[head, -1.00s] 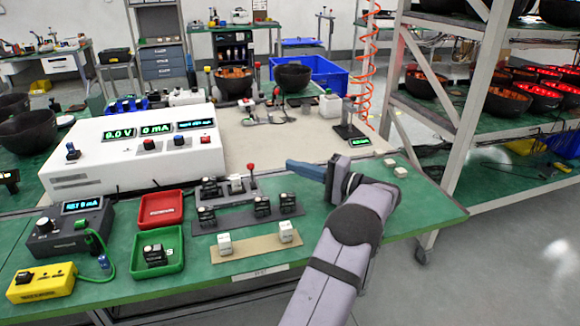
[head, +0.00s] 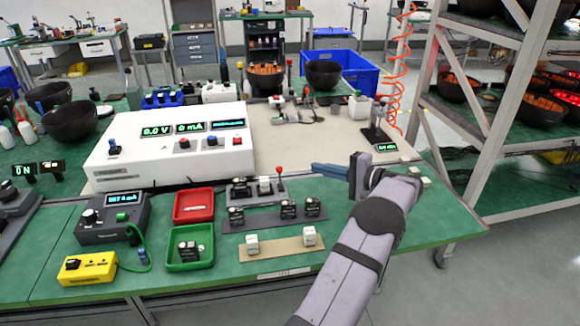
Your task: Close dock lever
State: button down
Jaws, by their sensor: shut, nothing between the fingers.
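The dock (head: 240,194) is a dark grey fixture on the green bench, with small blocks seated on it. Its lever (head: 279,178) has a red knob and stands upright at the dock's right end. My gripper (head: 316,169) comes in from the right with its blue fingers pointing left. The fingers are shut and empty. In the picture the fingertips are a short way right of the red knob, at about its height, with a visible gap. How far apart they are in depth I cannot tell.
A dark strip with several black modules (head: 288,209) and a tan strip with two white blocks (head: 252,244) lie in front. Red (head: 193,206) and green (head: 190,262) trays sit left. A white power supply (head: 165,155) stands behind left. Bare beige mat (head: 300,140) lies behind the dock.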

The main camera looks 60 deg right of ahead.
aim_at(280, 177)
jog(key=shift+w, duration=0.15)
jog(key=w, duration=0.3)
jog(key=w+f+p, duration=0.1)
jog(key=w, duration=0.2)
jog(key=w+p, duration=0.1)
jog(key=w, duration=0.3)
jog(key=shift+f, duration=0.3)
jog(key=shift+s+a+r+p, duration=0.2)
jog(key=shift+s+a, duration=0.1)
jog(key=shift+a, duration=0.2)
jog(key=shift+s+a+r+p, duration=0.1)
jog(key=shift+s+a+p, duration=0.15)
jog(key=shift+a, duration=0.2)
jog(key=shift+s+a+r+p, duration=0.1)
jog(key=shift+s+a+p, duration=0.05)
jog(key=shift+a, duration=0.3)
jog(key=shift+s+a+p, duration=0.1)
jog(key=shift+a+p, duration=0.05)
jog(key=shift+a, duration=0.3)
jog(key=shift+b, duration=0.3)
